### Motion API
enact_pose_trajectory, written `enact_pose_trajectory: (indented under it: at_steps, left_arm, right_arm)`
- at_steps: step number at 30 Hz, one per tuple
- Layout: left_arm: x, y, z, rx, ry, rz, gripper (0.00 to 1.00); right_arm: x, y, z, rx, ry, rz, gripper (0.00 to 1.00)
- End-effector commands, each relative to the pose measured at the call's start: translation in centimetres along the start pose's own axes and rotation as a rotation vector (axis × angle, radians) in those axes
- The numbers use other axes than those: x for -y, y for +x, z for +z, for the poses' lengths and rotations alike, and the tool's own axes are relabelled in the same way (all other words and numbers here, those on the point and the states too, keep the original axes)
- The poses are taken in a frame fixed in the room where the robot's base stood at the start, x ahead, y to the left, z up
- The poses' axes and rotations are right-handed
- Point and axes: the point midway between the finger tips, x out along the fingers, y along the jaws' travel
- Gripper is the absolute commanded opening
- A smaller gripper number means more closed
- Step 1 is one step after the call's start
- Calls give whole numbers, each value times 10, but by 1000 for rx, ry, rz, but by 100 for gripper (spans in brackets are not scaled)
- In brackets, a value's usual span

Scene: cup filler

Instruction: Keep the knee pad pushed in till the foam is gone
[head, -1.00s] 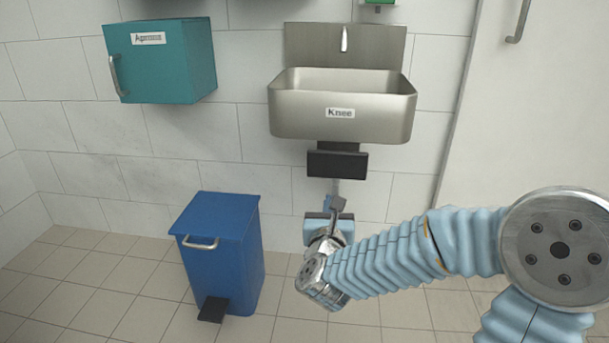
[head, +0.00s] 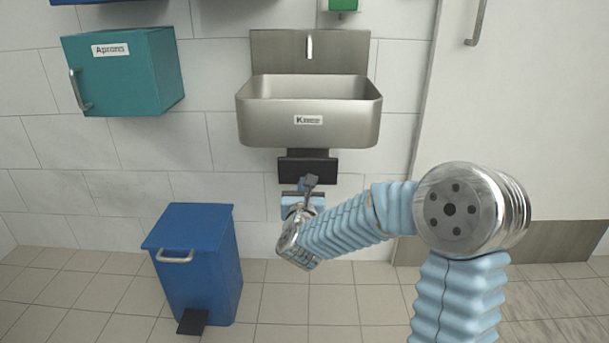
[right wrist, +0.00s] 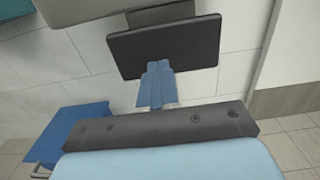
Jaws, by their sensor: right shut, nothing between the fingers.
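The dark knee pad (head: 308,168) hangs under the front of the steel sink (head: 310,133), which has a label reading "Knee". In the right wrist view, the pad (right wrist: 165,46) fills the upper middle. My right gripper (head: 302,184) is at the pad's lower edge in the head view. In the right wrist view its blue fingers (right wrist: 159,67) are shut together, empty, and overlap the lower part of the pad. I cannot tell if they touch it. No foam shows in the visible part of the basin. A spout (head: 309,48) is above it. My left gripper is out of view.
A blue pedal bin (head: 195,265) stands on the tiled floor left of my right arm. A teal cabinet (head: 140,75) labelled "Aprons" is on the wall at upper left. A pale door (head: 520,130) with a handle is on the right. A green dispenser (head: 342,5) shows above the sink.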

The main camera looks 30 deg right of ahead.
Motion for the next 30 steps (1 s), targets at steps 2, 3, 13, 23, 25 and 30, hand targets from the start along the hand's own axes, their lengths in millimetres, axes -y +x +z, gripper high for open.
enact_pose_trajectory:
  at_steps: [2,3,13,23,25,30]
  left_arm:
    - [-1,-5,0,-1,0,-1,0]
    - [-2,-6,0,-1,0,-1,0]
    - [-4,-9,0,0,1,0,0]
    - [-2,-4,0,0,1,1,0]
    - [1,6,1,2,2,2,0]
    - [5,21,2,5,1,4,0]
  right_arm:
    - [0,15,2,0,-1,-1,0]
    - [0,20,1,0,-1,-1,0]
    - [0,43,0,0,0,0,0]
    - [0,46,-3,0,0,0,0]
    - [0,55,-6,2,2,-2,0]
    - [0,75,-4,2,1,-1,0]
